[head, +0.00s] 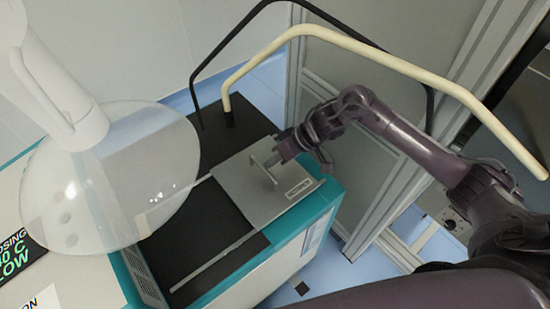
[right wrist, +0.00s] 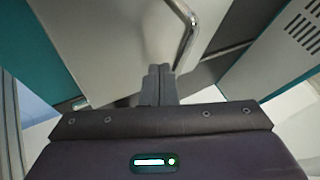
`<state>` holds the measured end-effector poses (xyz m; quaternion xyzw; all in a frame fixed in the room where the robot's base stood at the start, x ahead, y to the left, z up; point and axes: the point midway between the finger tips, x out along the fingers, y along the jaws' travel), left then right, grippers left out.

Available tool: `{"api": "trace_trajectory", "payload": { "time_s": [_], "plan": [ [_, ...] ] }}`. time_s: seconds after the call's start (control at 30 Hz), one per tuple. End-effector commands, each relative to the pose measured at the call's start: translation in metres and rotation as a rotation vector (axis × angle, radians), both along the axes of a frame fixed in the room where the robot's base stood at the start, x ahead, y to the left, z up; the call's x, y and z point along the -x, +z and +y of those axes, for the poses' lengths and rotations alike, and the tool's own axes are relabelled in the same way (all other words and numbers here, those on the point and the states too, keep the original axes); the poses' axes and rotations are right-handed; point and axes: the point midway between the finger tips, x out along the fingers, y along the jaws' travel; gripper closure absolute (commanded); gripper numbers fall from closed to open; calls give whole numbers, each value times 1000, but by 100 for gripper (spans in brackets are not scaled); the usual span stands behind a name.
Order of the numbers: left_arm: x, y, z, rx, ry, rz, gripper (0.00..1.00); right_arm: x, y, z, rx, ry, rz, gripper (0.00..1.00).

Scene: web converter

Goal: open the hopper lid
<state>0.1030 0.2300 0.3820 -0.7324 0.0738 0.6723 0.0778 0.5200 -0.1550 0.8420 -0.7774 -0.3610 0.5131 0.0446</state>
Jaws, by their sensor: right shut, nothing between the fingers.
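The hopper lid (head: 236,194) is a flat light-grey plate, lying closed on top of the teal and white machine in the head view. Its bar handle (head: 263,173) stands up from the plate. My right gripper (head: 277,157) is over the lid, close beside the handle. In the right wrist view its fingers (right wrist: 159,70) are together and empty, with the metal handle (right wrist: 190,32) just ahead and to the right. The lid's pale surface (right wrist: 110,40) fills the upper left there. I cannot tell whether the fingers touch the handle. My left gripper is not in view.
A black deck (head: 185,235) with a thin metal rod lies in front of the lid. A cream bent rail (head: 350,42) and a black rail arch above the machine. A clear round disc (head: 115,180) on a white arm hangs at left. A framed panel stands behind my right arm.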

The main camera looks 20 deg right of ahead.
Motion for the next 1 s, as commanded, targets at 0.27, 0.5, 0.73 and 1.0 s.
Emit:
{"api": "trace_trajectory", "payload": {
  "time_s": [0.27,0.5,0.73,1.0],
  "plan": [
    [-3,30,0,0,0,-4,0,16,7,40,-6,6,4,100],
    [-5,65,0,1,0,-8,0,40,8,105,-7,6,5,100],
    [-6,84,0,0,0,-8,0,59,4,159,-5,5,5,100],
    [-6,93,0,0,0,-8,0,71,1,194,-2,2,3,100]
  ]
}}
